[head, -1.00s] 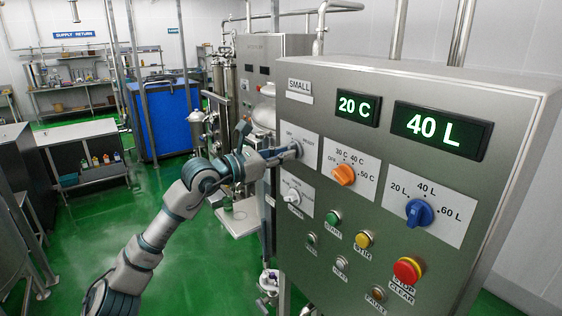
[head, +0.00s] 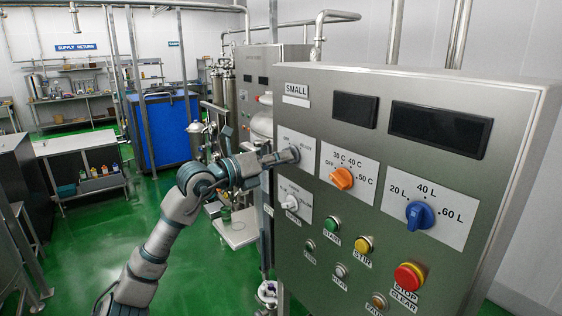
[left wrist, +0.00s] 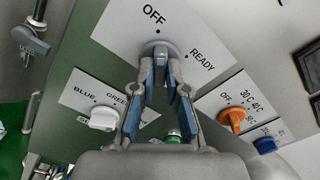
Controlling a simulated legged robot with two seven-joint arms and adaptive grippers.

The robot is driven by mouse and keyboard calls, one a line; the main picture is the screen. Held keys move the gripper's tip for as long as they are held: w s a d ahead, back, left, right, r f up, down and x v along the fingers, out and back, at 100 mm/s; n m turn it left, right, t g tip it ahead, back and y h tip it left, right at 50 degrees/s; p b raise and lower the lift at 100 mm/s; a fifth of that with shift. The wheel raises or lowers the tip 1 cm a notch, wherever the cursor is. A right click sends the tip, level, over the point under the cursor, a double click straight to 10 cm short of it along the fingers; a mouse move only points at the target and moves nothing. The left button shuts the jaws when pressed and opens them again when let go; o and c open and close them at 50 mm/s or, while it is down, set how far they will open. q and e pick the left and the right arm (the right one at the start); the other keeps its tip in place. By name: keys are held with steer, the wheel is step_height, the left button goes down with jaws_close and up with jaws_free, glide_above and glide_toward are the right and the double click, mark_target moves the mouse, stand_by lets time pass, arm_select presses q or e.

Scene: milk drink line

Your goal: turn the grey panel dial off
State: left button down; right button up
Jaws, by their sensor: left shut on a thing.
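The grey panel dial (head: 293,154) is at the upper left of the steel control panel (head: 410,82). In the left wrist view the grey dial (left wrist: 161,48) sits between the OFF and READY marks and appears to point up towards OFF. My left gripper (left wrist: 160,68) is shut on the dial, with one finger on each side. In the head view my left gripper (head: 275,158) reaches it from the left, and its fingers hide part of the label. My right gripper is not in view.
A white dial (head: 291,202) is just below. An orange dial (head: 341,178) and a blue dial (head: 419,215) are to the right. Several push buttons sit lower, including the red stop button (head: 409,276). Both displays (head: 440,129) are dark.

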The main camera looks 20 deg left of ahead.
arm_select(q)
steer(key=shift+a+r+n, duration=0.15)
steer(key=shift+r+n, duration=0.1)
steer(key=shift+n, duration=0.35)
steer(key=c, duration=1.2)
jaws_free()
steer(key=shift+f, duration=0.1)
steer(key=shift+w+f, duration=0.1)
steer(key=shift+f, duration=0.05)
steer(key=shift+a, duration=0.1)
steer(key=v, duration=1.2)
steer(key=shift+w+a+f, duration=0.1)
steer(key=shift+a, duration=0.05)
